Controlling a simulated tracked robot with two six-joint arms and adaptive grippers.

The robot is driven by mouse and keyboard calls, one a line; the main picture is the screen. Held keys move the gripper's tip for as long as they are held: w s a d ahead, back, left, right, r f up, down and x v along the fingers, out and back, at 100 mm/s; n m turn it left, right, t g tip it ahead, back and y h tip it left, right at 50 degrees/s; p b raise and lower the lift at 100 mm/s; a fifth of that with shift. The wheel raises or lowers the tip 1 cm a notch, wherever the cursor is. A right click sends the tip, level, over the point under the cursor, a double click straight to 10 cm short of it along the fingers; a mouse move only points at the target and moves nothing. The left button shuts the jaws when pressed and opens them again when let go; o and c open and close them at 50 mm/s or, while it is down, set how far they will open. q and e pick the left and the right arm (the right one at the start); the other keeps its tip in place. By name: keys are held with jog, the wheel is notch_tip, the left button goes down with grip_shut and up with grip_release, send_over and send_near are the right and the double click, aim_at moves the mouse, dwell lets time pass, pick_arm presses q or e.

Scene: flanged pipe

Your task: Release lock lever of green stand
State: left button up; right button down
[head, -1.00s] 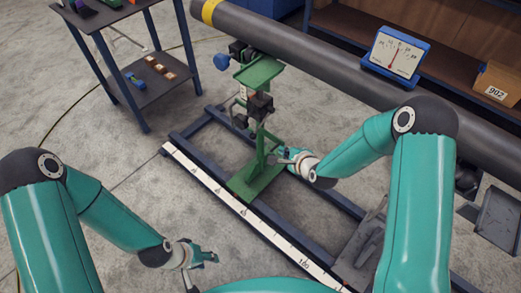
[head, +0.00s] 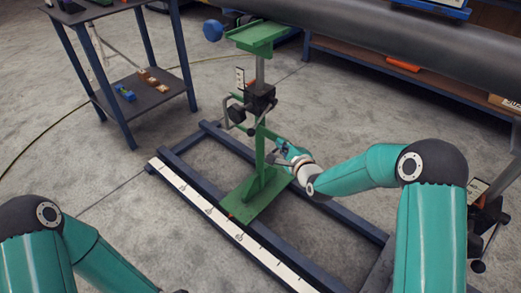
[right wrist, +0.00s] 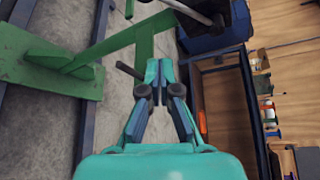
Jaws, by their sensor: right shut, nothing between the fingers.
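The green stand (head: 263,150) stands upright on a flat base plate across the blue floor rails, under the pipe (head: 350,45). A black clamp block (head: 262,97) sits on its post, with a bent grey handle beside it. My right gripper (head: 281,150) is shut and empty, just right of the lower green post. In the right wrist view its fingertips (right wrist: 160,66) meet, with the green post (right wrist: 125,40) to the upper left. A short dark rod (right wrist: 130,72) ends close to the left finger; whether it is the lock lever or touches is unclear. My left gripper is out of view.
A blue-legged side table (head: 155,95) with small parts stands at the left. A white scale strip (head: 215,215) runs along the front rail. A second stand with dark handles (head: 480,235) is at the right.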

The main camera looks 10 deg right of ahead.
aim_at(261, 118)
pick_arm(q)
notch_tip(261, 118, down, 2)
jog(key=shift+b, duration=0.45)
pick_arm(e)
jog(key=shift+a+f, duration=0.2)
jog(key=shift+f, duration=0.7)
jog(key=shift+w, duration=0.1)
jog(key=b+x, duration=0.2)
jog(key=x, duration=0.7)
jog(key=shift+w+f, duration=0.15)
jog(key=shift+w, duration=0.05)
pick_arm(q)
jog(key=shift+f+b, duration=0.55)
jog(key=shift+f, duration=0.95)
pick_arm(e)
jog(key=shift+s+a+r, duration=0.25)
jog(key=shift+a+r, duration=0.1)
jog(key=shift+a, duration=0.2)
jog(key=shift+s+a+r, duration=0.2)
jog(key=shift+a+r, duration=0.1)
jog(key=shift+a, duration=0.3)
jog(key=shift+s+a+r, duration=0.25)
jog(key=shift+a+r, duration=0.1)
jog(key=shift+a, duration=0.2)
jog(key=shift+d+r, duration=0.1)
